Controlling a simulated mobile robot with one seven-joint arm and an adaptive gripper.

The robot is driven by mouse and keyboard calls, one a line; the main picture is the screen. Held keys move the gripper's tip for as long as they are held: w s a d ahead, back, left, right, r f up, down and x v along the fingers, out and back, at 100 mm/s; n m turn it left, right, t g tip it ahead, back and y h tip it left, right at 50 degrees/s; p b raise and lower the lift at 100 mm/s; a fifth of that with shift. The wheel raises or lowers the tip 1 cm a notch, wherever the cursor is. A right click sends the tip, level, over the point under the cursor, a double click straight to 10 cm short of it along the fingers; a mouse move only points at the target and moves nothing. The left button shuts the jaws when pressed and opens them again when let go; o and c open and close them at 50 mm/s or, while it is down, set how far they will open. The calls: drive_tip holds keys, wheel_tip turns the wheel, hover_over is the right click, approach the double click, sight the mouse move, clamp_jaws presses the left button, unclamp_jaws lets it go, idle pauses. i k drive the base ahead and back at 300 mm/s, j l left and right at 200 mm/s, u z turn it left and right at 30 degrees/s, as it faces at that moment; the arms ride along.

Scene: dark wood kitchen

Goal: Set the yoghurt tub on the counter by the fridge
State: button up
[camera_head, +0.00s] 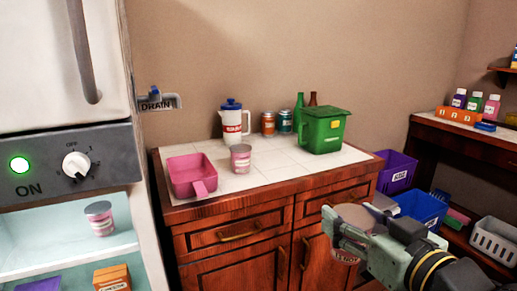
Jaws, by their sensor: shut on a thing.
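My gripper (343,228) is at the lower right, in front of the counter's right-hand cabinet door. It is shut on a tub (356,214) with a round greyish-pink lid; the gripper hides much of the tub, and part of its label shows below the fingers. The held tub is off the counter. A similar pink-and-white tub (240,159) stands upright on the tiled counter (262,178). Another pink-and-white tub (100,218) sits on a shelf inside the open lower part of the fridge (70,140) at the left.
On the counter are a pink scoop-like container (192,176), a white jug (232,122), two cans (268,123), bottles (299,112) and a green bin (324,131). The front middle tiles are clear. Purple (398,172) and blue (421,208) bins stand right of the counter.

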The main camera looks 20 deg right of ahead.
sight(288, 164)
drive_tip(key=i+l, duration=0.1)
drive_tip(key=i, duration=1.05)
